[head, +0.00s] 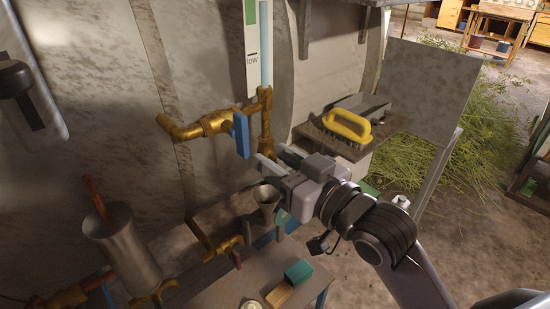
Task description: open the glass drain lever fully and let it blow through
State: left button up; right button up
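The sight glass (266,45) is a pale blue upright tube beside a white and green plate marked "low". Its lower end sits in a brass fitting (265,105). A blue lever (240,135) stands roughly upright at the brass pipework, just left of that fitting. I cannot tell how far its valve is open. My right gripper (271,153) is below and right of the lever, with its two fingers apart and nothing seen held. Its fingertips overlap the bottom of the brass fitting in the picture; contact is unclear. My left gripper is not in view.
A metal cup (267,196) is below the gripper. A yellow-handled brush (347,125) lies on a shelf at right. A metal cylinder (122,250) and brass piping are at lower left. A teal block (298,271) lies on the low table (225,291).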

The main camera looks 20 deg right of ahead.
aim_at(278, 163)
jog(key=z, duration=0.7)
